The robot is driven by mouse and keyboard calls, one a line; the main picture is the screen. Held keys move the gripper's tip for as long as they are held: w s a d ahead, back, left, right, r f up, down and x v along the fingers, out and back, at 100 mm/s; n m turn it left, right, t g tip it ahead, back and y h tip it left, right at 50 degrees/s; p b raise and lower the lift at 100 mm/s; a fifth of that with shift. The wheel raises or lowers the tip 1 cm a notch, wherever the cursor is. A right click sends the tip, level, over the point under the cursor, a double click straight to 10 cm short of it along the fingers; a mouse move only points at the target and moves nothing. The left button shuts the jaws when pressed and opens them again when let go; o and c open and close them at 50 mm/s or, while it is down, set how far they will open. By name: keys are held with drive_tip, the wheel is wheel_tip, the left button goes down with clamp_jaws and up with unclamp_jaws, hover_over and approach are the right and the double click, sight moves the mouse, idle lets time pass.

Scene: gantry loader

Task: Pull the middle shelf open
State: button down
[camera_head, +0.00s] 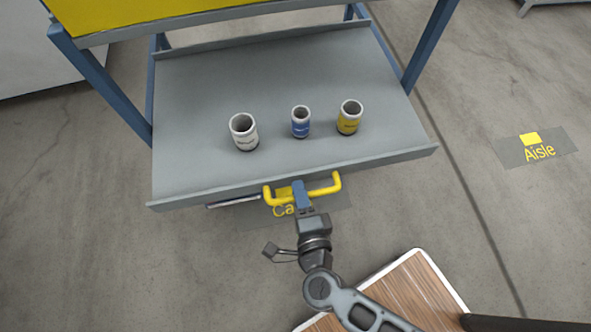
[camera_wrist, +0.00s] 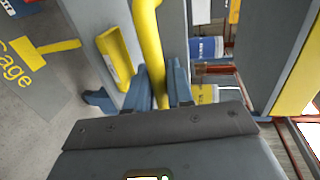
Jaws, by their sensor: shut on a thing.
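The grey shelf (camera_head: 200,100) is pulled out from the blue-posted frame and juts toward me. A yellow bar handle (camera_head: 325,190) sits on its front edge. My gripper (camera_head: 299,190) is shut on the middle of this handle. In the wrist view the yellow handle (camera_wrist: 149,40) runs between the blue fingers of my gripper (camera_wrist: 162,85). On the shelf stand three upright cups: a white one (camera_head: 243,133), a blue one (camera_head: 300,123) and a yellow one (camera_head: 349,118). The back of the shelf lies under the level above.
A yellow upper level (camera_head: 150,12) overhangs the shelf at the top left. Blue posts (camera_head: 428,50) flank it. A wood-topped board (camera_head: 410,295) lies at the lower right. Floor markings include an "Aisle" mat (camera_head: 535,150).

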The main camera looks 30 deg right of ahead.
drive_tip(key=shift+v, duration=0.85)
drive_tip(key=shift+f, duration=0.25)
drive_tip(key=c, duration=1.1)
unclamp_jaws()
drive_tip(key=shift+c, duration=0.2)
drive_tip(key=v, duration=0.7)
drive_tip(key=shift+s, duration=0.35)
drive_tip(key=shift+a+r, duration=0.1)
drive_tip(key=shift+a, duration=0.05)
